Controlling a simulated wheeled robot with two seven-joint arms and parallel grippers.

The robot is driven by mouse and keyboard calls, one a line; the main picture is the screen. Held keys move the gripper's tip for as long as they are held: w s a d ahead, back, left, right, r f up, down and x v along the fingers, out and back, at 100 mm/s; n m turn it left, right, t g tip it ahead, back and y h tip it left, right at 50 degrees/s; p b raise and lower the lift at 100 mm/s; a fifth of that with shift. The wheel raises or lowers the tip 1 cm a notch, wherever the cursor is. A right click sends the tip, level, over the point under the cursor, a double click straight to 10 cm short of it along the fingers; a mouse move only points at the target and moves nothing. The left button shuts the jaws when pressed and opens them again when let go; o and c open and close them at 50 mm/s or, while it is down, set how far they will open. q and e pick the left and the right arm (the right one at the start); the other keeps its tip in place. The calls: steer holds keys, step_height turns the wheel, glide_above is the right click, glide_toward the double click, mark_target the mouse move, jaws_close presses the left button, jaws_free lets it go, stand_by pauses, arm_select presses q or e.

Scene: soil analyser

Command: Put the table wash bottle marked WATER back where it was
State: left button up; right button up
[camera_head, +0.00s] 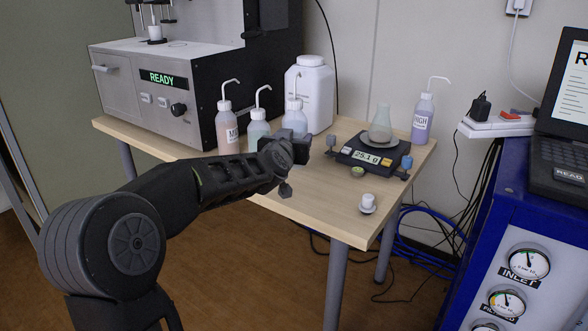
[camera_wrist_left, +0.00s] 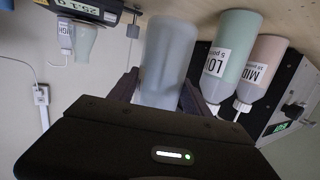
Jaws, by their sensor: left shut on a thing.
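My left gripper (camera_head: 295,145) is shut on a pale bluish wash bottle (camera_head: 294,117) over the back middle of the table. In the left wrist view, which is upside down, the bottle (camera_wrist_left: 168,55) sits between the two fingers. No label on it is readable, so WATER cannot be confirmed. It looks roughly upright; whether its base touches the table is hidden in the head view. Just left of it stand the greenish wash bottle (camera_head: 258,128), marked LO in the wrist view (camera_wrist_left: 232,55), and the pinkish bottle (camera_head: 227,128) marked MID. My right gripper is not in view.
A large white jug (camera_head: 312,90) stands behind the held bottle. A scale (camera_head: 368,155) bearing a flask (camera_head: 380,122) is to the right, with a purple HIGH bottle (camera_head: 422,120) behind. The analyser (camera_head: 170,90) reads READY. The table's front (camera_head: 320,210) is mostly clear.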

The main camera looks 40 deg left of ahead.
arm_select(q)
steer(key=shift+f, duration=0.5)
steer(key=shift+r, duration=0.1)
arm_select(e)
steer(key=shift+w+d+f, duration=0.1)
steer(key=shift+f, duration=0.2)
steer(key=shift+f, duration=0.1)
arm_select(q)
steer(key=shift+f+b, duration=1.1)
steer(key=shift+f, duration=0.8)
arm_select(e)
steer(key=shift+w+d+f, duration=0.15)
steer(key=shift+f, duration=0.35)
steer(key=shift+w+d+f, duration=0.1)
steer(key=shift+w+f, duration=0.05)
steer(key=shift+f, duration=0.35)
arm_select(q)
steer(key=shift+f, duration=0.15)
steer(key=o, duration=0.5)
steer(key=shift+f, duration=0.15)
steer(key=o, duration=0.5)
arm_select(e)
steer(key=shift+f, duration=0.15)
